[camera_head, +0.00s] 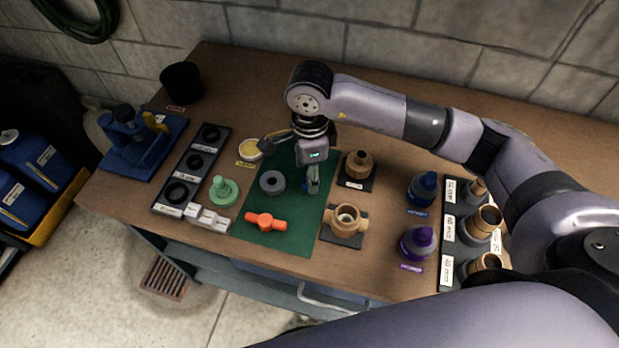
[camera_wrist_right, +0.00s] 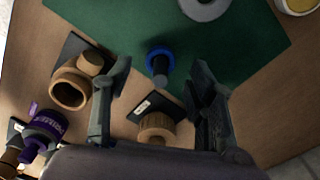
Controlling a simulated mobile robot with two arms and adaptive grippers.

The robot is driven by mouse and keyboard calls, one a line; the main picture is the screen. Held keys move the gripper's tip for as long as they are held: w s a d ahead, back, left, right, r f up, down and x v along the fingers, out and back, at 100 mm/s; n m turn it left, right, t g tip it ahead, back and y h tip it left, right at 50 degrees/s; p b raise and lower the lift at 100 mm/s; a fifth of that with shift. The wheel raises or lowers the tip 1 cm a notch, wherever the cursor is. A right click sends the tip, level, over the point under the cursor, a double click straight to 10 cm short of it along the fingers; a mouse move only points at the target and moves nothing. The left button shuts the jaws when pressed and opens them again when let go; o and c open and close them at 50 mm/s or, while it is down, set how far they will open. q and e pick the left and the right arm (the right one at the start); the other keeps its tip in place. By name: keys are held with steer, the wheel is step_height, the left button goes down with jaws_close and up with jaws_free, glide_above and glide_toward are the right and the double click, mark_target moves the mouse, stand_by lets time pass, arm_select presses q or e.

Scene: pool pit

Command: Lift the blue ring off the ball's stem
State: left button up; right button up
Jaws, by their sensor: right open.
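The blue ring (camera_wrist_right: 160,50) sits around the dark grey stem (camera_wrist_right: 160,72) on the green mat (camera_wrist_right: 110,25) in the right wrist view. The ball under it is hidden or cannot be told apart. My right gripper (camera_wrist_right: 162,68) is open, its fingers apart on either side of the ring and stem, seemingly touching neither. My left gripper is not in view.
A grey ring-shaped part (camera_head: 272,183) and an orange valve handle (camera_head: 266,222) lie on the mat. A tan valve body (camera_head: 346,219) and a tan cap (camera_head: 358,165) stand to the right. A green part (camera_head: 223,191) stands left; purple (camera_head: 419,243) and blue (camera_head: 423,188) bottles stand farther right.

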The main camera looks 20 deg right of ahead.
steer(key=shift+f, duration=1.3)
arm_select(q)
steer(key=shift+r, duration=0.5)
arm_select(e)
steer(key=shift+c, duration=0.5)
steer(key=c, duration=0.7)
steer(key=shift+r, duration=0.1)
steer(key=shift+c, duration=0.2)
